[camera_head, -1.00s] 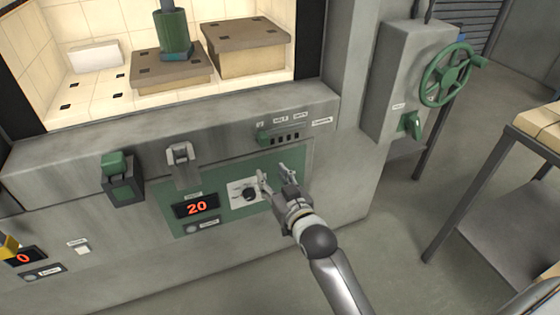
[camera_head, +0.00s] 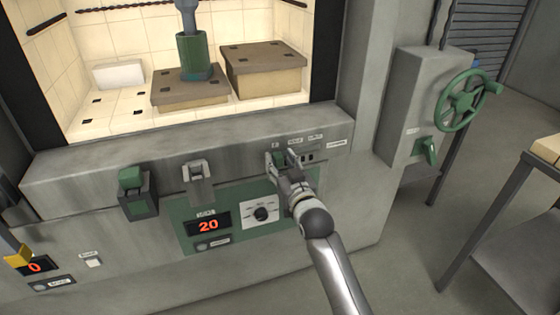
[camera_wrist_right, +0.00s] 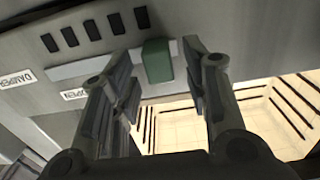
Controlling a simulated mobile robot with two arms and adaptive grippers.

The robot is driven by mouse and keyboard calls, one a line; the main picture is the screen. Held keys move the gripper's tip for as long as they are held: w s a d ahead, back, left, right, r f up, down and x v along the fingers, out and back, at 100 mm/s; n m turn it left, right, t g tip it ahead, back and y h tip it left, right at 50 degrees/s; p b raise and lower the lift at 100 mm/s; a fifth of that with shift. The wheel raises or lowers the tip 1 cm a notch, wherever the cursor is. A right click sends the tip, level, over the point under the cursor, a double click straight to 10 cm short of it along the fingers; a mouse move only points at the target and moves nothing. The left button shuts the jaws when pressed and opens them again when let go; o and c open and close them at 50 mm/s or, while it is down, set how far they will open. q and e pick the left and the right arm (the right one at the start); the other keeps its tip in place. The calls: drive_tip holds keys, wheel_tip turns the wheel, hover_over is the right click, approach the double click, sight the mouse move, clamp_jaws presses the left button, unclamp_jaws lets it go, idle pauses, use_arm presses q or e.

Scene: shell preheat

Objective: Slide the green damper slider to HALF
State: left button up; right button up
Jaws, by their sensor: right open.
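The green damper slider (camera_wrist_right: 157,61) sits on a pale track (camera_wrist_right: 100,65) at the end away from the OPEN label (camera_wrist_right: 74,95), beyond the row of dark slots. In the head view this is the left end of the track, left of the HALF label (camera_head: 295,141). My right gripper (camera_head: 280,159) is open in front of the slider, one finger on each side of it. In the wrist view, gaps show between both fingers and the slider. The fingers partly hide the slider in the head view. My left gripper is not in view.
A round dial (camera_head: 261,214) and a red display reading 20 (camera_head: 208,226) are just below the gripper. A grey latch (camera_head: 199,180) and a green-topped switch (camera_head: 132,179) stick out to the left. A green handwheel (camera_head: 466,100) is on the right.

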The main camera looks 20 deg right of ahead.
drive_tip(key=shift+w, duration=0.4)
clamp_jaws()
